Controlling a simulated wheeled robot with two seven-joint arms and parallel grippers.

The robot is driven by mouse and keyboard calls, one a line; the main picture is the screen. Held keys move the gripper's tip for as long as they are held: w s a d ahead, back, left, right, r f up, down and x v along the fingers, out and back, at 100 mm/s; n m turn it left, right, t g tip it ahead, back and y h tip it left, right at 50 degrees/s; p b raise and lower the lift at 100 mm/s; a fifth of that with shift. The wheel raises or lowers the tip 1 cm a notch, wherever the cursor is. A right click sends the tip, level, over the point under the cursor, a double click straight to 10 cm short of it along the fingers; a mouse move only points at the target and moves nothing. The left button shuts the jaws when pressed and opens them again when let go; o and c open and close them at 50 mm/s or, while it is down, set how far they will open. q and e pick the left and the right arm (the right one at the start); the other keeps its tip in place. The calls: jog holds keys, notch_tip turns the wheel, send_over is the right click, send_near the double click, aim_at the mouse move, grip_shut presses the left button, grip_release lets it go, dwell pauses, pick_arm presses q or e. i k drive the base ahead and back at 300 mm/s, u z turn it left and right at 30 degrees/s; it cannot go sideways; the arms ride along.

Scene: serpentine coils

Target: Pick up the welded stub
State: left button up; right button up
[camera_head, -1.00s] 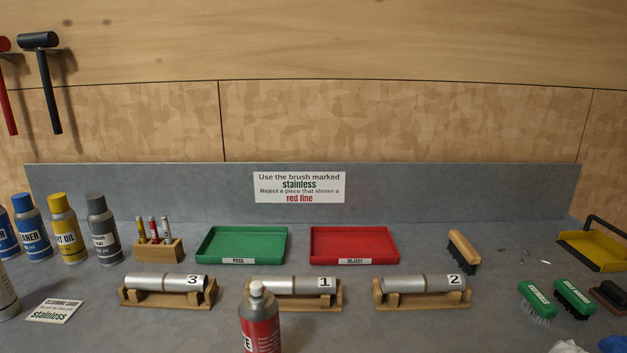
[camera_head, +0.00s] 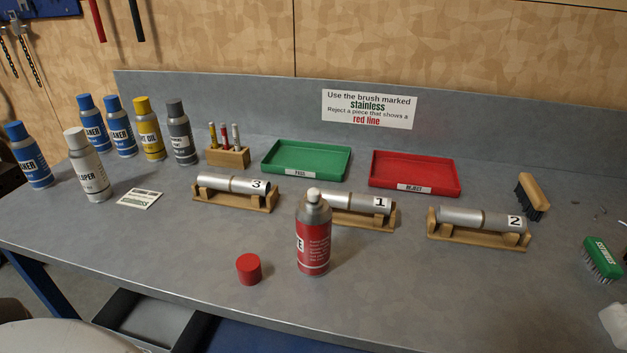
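Three welded stubs lie in wooden cradles on the grey bench. The stub marked 3 (camera_head: 231,184) is at the left and the stub marked 1 (camera_head: 352,203) is in the middle. The stub marked 2 (camera_head: 483,219) is at the right. Each is a silver tube with a weld band around it. A red spray can (camera_head: 313,240) stands in front of stub 1 and hides its left end. Neither of my grippers is in view.
A green PASS tray (camera_head: 268,167) and a red REJECT tray (camera_head: 455,194) stand behind the stubs, both empty. Several spray cans (camera_head: 92,171) stand at the left. A red cap (camera_head: 249,270) lies near the front. A green brush (camera_head: 601,259) is at the right.

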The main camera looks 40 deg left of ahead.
aim_at(213, 180)
jog(key=z, duration=1.8)
jog(key=k, duration=1.8)
jog(key=u, duration=1.55)
